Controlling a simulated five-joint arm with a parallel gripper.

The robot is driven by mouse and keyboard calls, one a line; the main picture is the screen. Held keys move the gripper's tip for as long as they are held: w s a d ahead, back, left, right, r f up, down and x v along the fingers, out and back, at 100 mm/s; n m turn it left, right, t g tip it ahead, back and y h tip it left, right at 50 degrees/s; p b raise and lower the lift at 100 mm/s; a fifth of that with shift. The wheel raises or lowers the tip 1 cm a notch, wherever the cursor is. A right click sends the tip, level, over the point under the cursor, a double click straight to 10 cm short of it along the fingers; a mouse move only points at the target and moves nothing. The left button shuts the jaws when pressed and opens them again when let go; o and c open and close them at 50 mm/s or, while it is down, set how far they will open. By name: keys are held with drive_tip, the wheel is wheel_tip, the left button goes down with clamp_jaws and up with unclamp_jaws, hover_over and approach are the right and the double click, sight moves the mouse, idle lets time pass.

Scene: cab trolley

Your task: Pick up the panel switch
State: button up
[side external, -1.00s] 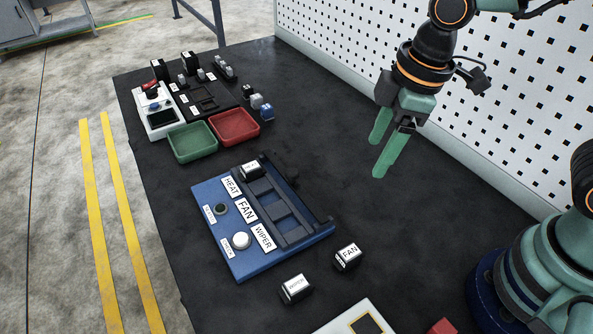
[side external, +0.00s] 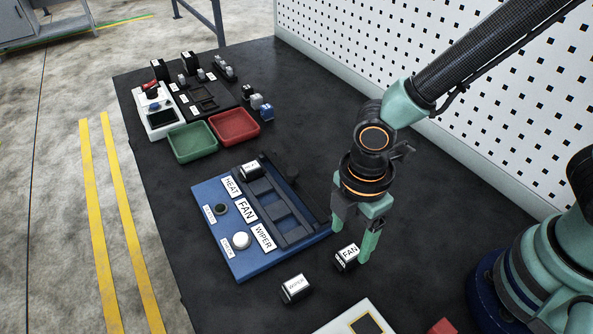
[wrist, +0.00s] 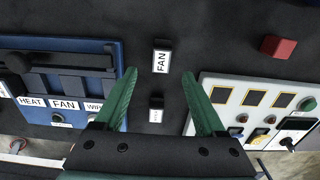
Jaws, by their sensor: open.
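Two loose panel switches lie on the black table. The FAN switch (side external: 347,256) is a dark block with a white labelled face, and it also shows in the wrist view (wrist: 161,59). The WIPER switch (side external: 295,288) lies nearer the camera and also shows in the wrist view (wrist: 156,109). My gripper (side external: 352,250) is open, with its green fingers pointing down at the FAN switch. In the wrist view the FAN switch appears between and beyond the open fingertips (wrist: 159,73). I cannot tell whether either finger touches it.
A blue panel (side external: 228,262) labelled HEAT, FAN and WIPER has one switch (side external: 251,168) in its slots. A white panel (wrist: 222,82) and a red block (wrist: 278,47) lie to the right in the wrist view. Green (side external: 171,150) and red (side external: 220,137) trays sit farther back.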

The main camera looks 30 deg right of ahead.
sight(346, 255)
drive_tip(key=shift+s+a+f, duration=0.1)
drive_tip(key=shift+f, duration=2.5)
clamp_jaws()
